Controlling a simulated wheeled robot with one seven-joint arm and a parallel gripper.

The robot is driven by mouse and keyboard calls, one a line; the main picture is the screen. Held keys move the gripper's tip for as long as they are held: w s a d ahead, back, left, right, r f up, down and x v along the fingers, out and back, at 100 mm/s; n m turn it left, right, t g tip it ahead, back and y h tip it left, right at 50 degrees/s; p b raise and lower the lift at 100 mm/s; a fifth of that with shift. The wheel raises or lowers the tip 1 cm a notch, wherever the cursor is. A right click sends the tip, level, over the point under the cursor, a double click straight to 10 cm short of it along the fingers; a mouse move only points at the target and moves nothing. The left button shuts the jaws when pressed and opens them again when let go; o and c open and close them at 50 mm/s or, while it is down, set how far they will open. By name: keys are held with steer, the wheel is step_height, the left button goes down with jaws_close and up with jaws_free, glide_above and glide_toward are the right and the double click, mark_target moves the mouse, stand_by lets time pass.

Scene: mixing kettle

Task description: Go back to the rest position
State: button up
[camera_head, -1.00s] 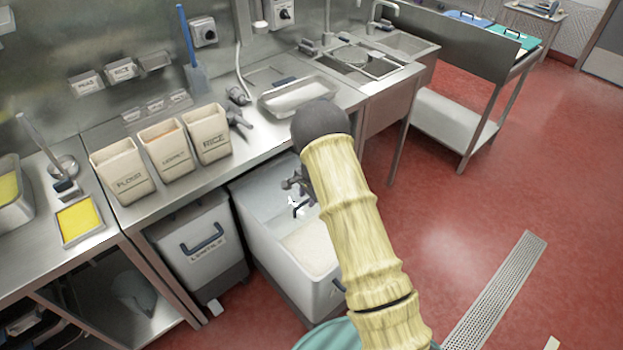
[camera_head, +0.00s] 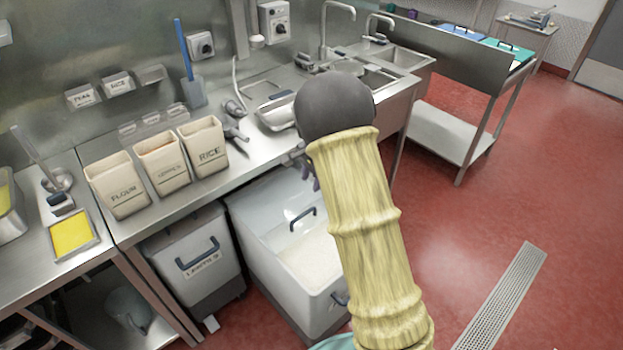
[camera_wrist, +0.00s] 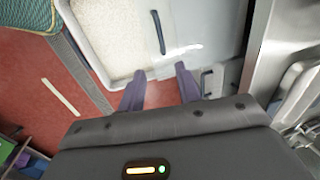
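My gripper (camera_wrist: 160,82) is open in the wrist view, its two dark fingers apart with nothing seen between them. The bin holds pale granular stuff (camera_wrist: 115,45) and has a clear lid with a dark handle (camera_wrist: 157,32). In the head view the bin (camera_head: 262,255) stands under the counter edge. There my arm hides most of the gripper; only a bit of a finger (camera_head: 313,172) shows above the bin.
The steel counter (camera_head: 180,215) carries flour (camera_head: 118,188), another labelled (camera_head: 162,165) and rice (camera_head: 203,148) containers. A closed grey bin (camera_head: 195,262) stands left of the open one. Red floor (camera_head: 440,260) is clear at right.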

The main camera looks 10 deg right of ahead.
stand_by(0.4)
steer(key=s+d+r+n, duration=0.1)
steer(key=s+r+n, duration=0.2)
steer(key=s, duration=0.6)
steer(key=s+d+r+n+p, duration=0.1)
steer(key=s+r+n, duration=0.1)
steer(key=s+n, duration=0.3)
steer(key=s+d+r+n+h+p, duration=0.1)
steer(key=s+r+n, duration=0.2)
steer(key=s, duration=1)
steer(key=shift+r+n+t, duration=0.3)
steer(key=shift+n+t, duration=0.1)
